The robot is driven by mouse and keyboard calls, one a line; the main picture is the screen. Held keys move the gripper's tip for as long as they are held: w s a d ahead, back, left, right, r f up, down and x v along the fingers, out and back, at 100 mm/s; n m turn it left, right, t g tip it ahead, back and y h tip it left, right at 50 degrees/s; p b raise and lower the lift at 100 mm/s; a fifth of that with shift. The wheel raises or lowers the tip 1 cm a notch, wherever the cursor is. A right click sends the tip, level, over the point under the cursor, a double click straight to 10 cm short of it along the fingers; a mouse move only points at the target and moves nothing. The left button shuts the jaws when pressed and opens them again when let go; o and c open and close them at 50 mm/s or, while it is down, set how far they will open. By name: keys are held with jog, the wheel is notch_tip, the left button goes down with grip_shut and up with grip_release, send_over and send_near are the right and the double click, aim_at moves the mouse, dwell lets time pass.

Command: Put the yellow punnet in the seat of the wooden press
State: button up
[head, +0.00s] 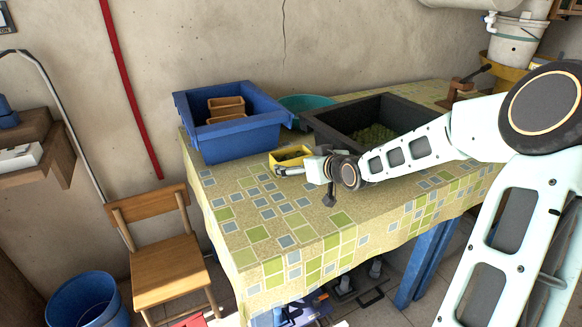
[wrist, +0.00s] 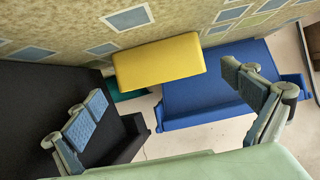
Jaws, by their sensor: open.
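The yellow punnet (head: 276,162) sits on the patterned tablecloth in front of the blue crate, with dark contents inside. In the wrist view the yellow punnet (wrist: 158,62) shows as a plain yellow side. My gripper (head: 311,166) is right beside the punnet on its right. In the wrist view my gripper (wrist: 165,88) is open, its two fingers wide apart with the punnet just beyond and between them; I see no finger touching it. A small brown wooden device with a dark lever, likely the wooden press (head: 459,89), stands at the far right of the table; its seat cannot be made out.
The blue crate (head: 240,143) holds brown wooden punnets and stands behind the yellow one. A black crate (head: 322,136) with green contents is at the table's middle, behind my forearm. A teal bowl (head: 305,102) is between them. The table front (head: 300,222) is clear.

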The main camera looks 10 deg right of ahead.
aim_at(287, 152)
jog(key=shift+w+a+f+b, duration=0.1)
jog(key=shift+w+a+b, duration=0.2)
jog(key=shift+w, duration=0.65)
jog(key=shift+w+a+f+b, duration=0.1)
jog(key=shift+w+a+b, duration=0.2)
jog(key=shift+w, duration=0.7)
jog(key=shift+w+a+f+b, duration=0.1)
jog(key=shift+w+a+b, duration=0.2)
jog(key=shift+w, duration=0.65)
jog(key=c, duration=1.2)
jog(key=shift+o, duration=0.2)
jog(key=shift+r, duration=0.2)
